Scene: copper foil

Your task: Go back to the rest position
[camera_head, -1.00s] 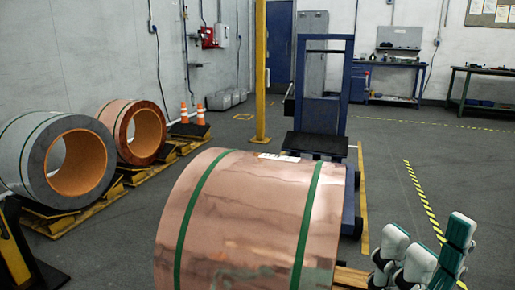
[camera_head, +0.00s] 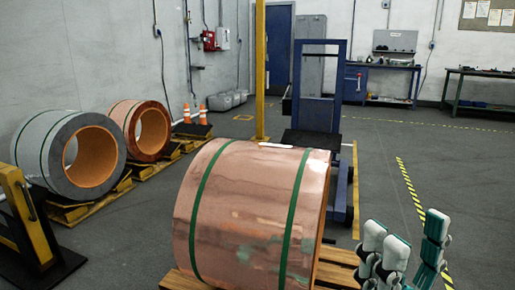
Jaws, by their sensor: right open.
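My right gripper (camera_head: 411,236) is at the lower right, with white and teal fingers pointing up. Its fingers are spread apart with nothing between them. It is to the right of a large copper foil coil (camera_head: 250,215), with a visible gap in the picture. The coil lies on its side on a wooden pallet (camera_head: 338,262) and has two green straps. My left gripper is not in view.
A blue lift cart (camera_head: 322,95) stands behind the coil. A grey-wrapped coil (camera_head: 50,150) and another copper coil (camera_head: 118,118) lie on pallets at the left. A yellow barrier (camera_head: 22,212) is at the left edge. Floor right of the coil is clear, with a striped line (camera_head: 410,190).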

